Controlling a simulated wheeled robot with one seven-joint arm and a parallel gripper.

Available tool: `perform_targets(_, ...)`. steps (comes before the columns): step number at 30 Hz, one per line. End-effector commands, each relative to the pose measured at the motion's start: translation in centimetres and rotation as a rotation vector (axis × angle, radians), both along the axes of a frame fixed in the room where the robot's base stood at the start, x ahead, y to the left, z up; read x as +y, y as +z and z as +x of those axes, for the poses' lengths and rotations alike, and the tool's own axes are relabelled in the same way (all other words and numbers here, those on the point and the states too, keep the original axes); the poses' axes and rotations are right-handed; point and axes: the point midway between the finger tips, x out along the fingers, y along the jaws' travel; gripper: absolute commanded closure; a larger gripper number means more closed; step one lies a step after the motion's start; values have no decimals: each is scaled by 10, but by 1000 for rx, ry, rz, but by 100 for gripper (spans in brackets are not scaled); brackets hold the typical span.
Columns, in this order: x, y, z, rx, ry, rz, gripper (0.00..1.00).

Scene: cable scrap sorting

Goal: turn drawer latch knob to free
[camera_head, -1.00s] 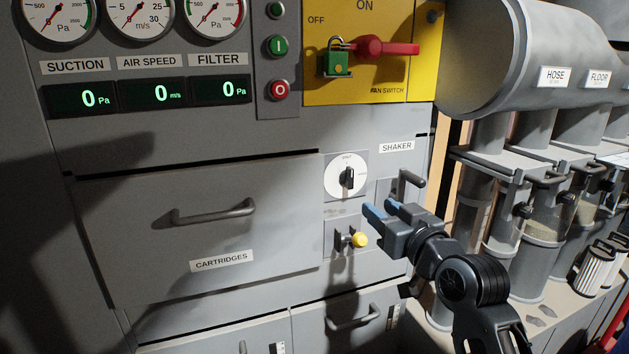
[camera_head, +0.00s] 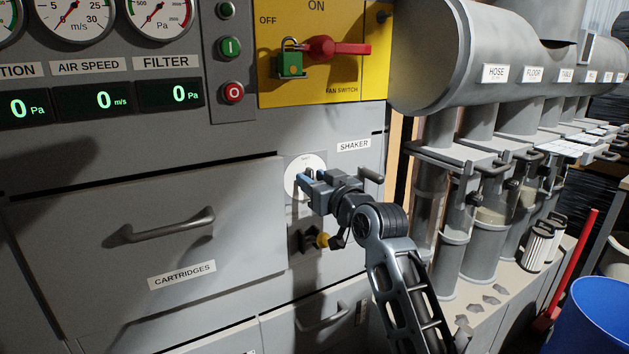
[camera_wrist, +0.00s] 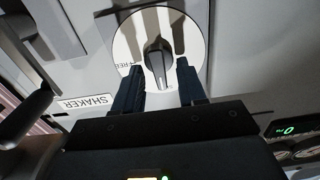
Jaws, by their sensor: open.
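The latch knob (camera_wrist: 158,65) is black with a pale pointer mark. It sits in the middle of a round white dial (camera_wrist: 190,38). The dial's upper part (camera_head: 303,162) also shows in the head view, where my gripper hides the knob. My gripper (camera_wrist: 160,68) is open, with one dark blue finger on each side of the knob in the picture. Gaps show between fingers and knob. I cannot tell how deep the fingertips reach. My gripper also shows in the head view (camera_head: 303,182).
The CARTRIDGES drawer (camera_head: 60,235) with its bar handle (camera_head: 160,227) is left of the dial. A yellow button (camera_head: 322,240) is just below my gripper. The shaker handle (camera_head: 371,174) is close on the right. Hoppers and pipes stand farther right.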

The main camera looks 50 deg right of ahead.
Motion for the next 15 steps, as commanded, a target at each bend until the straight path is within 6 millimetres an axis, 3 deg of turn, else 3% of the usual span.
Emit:
perform_targets(5,0,0,0,0,0,0,60)
perform_targets(15,0,0,0,0,0,0,93)
